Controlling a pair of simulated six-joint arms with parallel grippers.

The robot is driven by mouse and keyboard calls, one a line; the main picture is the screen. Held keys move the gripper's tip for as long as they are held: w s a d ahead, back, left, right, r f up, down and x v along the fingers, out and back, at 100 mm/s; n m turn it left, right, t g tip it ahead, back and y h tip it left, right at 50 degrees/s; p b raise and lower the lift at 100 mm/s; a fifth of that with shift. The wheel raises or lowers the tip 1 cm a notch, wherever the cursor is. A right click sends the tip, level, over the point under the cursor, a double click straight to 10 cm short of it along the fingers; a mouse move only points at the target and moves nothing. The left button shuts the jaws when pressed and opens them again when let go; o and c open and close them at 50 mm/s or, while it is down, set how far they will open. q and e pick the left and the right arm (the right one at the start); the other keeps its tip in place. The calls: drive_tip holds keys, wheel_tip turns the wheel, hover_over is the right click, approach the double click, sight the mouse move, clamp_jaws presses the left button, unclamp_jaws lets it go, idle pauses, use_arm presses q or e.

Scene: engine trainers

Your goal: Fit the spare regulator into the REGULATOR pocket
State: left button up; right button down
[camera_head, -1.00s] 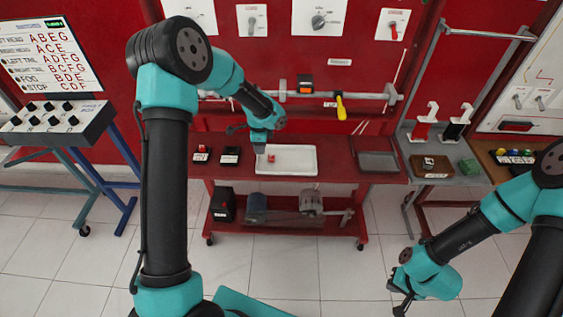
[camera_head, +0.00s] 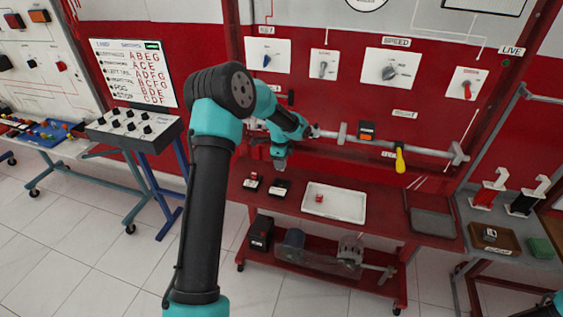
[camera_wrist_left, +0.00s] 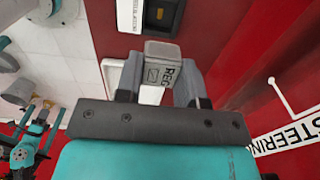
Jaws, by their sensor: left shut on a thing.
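My left gripper (camera_head: 281,164) is shut on the spare regulator (camera_wrist_left: 163,62), a grey block with a label reading "REG". It holds the block above the red bench, over a black labelled holder (camera_head: 279,188). In the left wrist view, the REGULATOR pocket (camera_wrist_left: 160,14) is a dark frame with a partly cut-off label, lying beyond the held block and apart from it. In the head view the regulator is too small to make out. Part of my right arm shows in the left wrist view (camera_wrist_left: 28,150); its jaws are unclear.
A white tray (camera_head: 334,214) with a small red piece stands right of the black holder. Another black holder (camera_head: 253,182) stands to its left. A rail with a yellow-handled tool (camera_head: 400,158) runs behind the bench. A grey tray (camera_head: 432,222) lies at the bench's right end.

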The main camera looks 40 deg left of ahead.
use_arm(q)
drive_tip(key=shift+f, duration=3.55)
drive_tip(key=shift+f, duration=1.25)
drive_tip(key=o, duration=1)
drive_tip(key=shift+o, duration=0.5)
drive_tip(key=o, duration=0.4)
drive_tip(key=shift+r, duration=4)
